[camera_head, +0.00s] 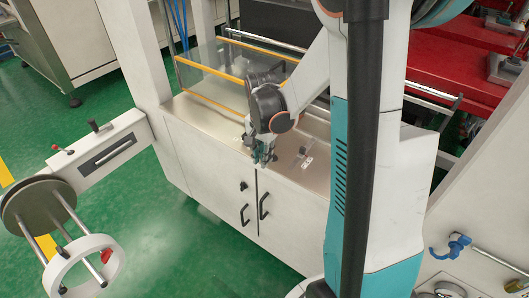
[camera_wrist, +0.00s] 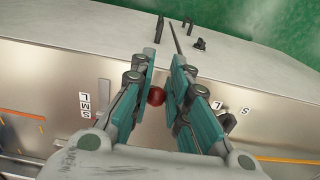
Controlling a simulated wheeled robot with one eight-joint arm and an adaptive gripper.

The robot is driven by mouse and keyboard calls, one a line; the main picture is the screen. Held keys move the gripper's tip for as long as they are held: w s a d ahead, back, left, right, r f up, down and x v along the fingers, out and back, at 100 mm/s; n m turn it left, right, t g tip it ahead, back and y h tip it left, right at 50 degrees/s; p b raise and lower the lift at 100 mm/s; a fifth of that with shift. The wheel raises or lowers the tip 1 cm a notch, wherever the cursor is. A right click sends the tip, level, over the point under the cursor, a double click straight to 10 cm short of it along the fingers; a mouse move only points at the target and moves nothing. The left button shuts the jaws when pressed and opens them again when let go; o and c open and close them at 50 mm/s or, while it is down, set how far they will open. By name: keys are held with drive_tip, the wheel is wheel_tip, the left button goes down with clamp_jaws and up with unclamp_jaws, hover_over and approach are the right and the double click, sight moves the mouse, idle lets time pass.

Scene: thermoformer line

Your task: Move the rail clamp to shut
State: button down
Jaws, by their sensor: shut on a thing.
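My gripper (camera_head: 262,154) is low over the metal top of the white cabinet, near its front edge. In the wrist view its teal fingers (camera_wrist: 163,75) are closed around a dark red round knob (camera_wrist: 156,96). The knob seems to be the handle of the rail clamp; the clamp's body is hidden by my fingers, so its position cannot be told. A label with S, M, L (camera_wrist: 85,105) is on the metal to the left of the fingers.
A second dark lever (camera_head: 303,153) with labels stands to the right of my gripper, close to the right finger. A clear guard with yellow rails (camera_head: 215,75) stands behind. Black door handles (camera_head: 263,206) are on the cabinet front.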

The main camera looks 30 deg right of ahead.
sight(274, 157)
drive_tip(key=shift+d+r, duration=0.1)
idle(0.6)
drive_tip(key=shift+w+d+r+p, duration=0.3)
drive_tip(key=shift+d+r, duration=0.15)
drive_tip(key=shift+d, duration=0.45)
drive_tip(key=shift+w+d+r, duration=0.1)
drive_tip(key=shift+w+d, duration=0.15)
drive_tip(key=shift+d, duration=0.25)
drive_tip(key=shift+w+d+r, duration=0.1)
drive_tip(key=shift+w+d, duration=0.1)
drive_tip(key=shift+d, duration=0.4)
drive_tip(key=shift+w+d, duration=0.2)
drive_tip(key=shift+d, duration=0.3)
drive_tip(key=shift+w+d, duration=0.15)
drive_tip(key=shift+d, duration=0.3)
